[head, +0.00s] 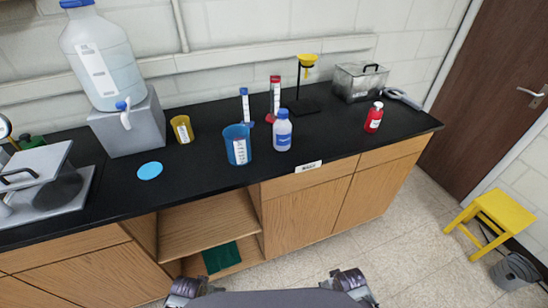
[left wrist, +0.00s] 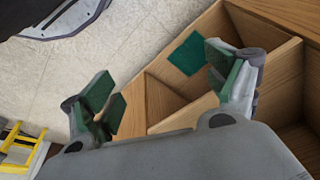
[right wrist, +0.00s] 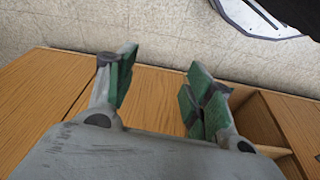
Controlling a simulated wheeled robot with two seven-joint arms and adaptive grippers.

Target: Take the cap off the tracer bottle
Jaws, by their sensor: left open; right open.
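Two small bottles stand upright on the black bench in the head view. One is a translucent bottle (head: 283,134) with a blue cap (head: 282,113) and a blue label. The other is a red bottle (head: 374,119) with a white cap (head: 378,105). Their labels are too small to read, so I cannot tell which is the tracer bottle. Both caps are on. My left gripper (left wrist: 165,88) is open and empty, low in front of the cabinets. My right gripper (right wrist: 163,84) is also open and empty. Both are well below and apart from the bottles.
A blue beaker (head: 237,146) stands just left of the blue-capped bottle. Behind are two tubes, a funnel stand (head: 304,106) and a metal box (head: 360,84). A large carboy (head: 105,65) is at left. The bench between the two bottles is clear.

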